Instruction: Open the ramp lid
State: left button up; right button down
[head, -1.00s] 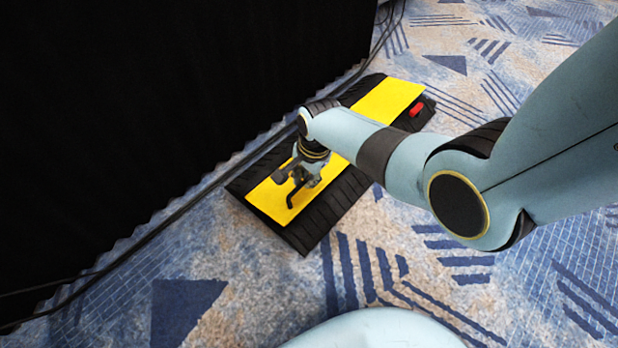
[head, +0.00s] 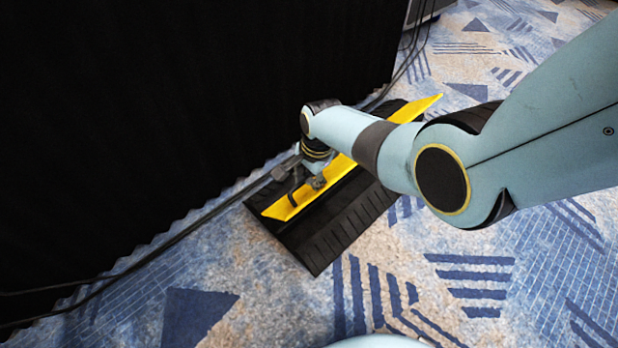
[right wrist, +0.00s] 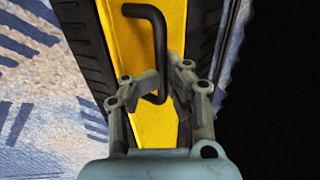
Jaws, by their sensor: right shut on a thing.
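The ramp (head: 345,228) is a black ridged floor piece beside the dark wall. Its yellow lid (head: 420,106) is tilted up, with the edge away from the wall low and out of flat with the ramp. A black bent handle (right wrist: 158,30) stands on the lid in the right wrist view. My right gripper (right wrist: 167,80) is shut on the handle; in the head view the gripper (head: 308,186) is at the lid's near end. My arm hides part of the lid and ramp. My left gripper is not in view.
A tall black wall (head: 180,90) rises along the left, close to the ramp. Dark cables (head: 150,258) run on the floor along its foot. Patterned blue and beige carpet (head: 400,270) is clear to the right and in front.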

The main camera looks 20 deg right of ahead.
jog(key=shift+s, duration=0.15)
jog(key=c, duration=1.4)
grip_release()
jog(key=v, duration=1.2)
jog(key=shift+f, duration=0.1)
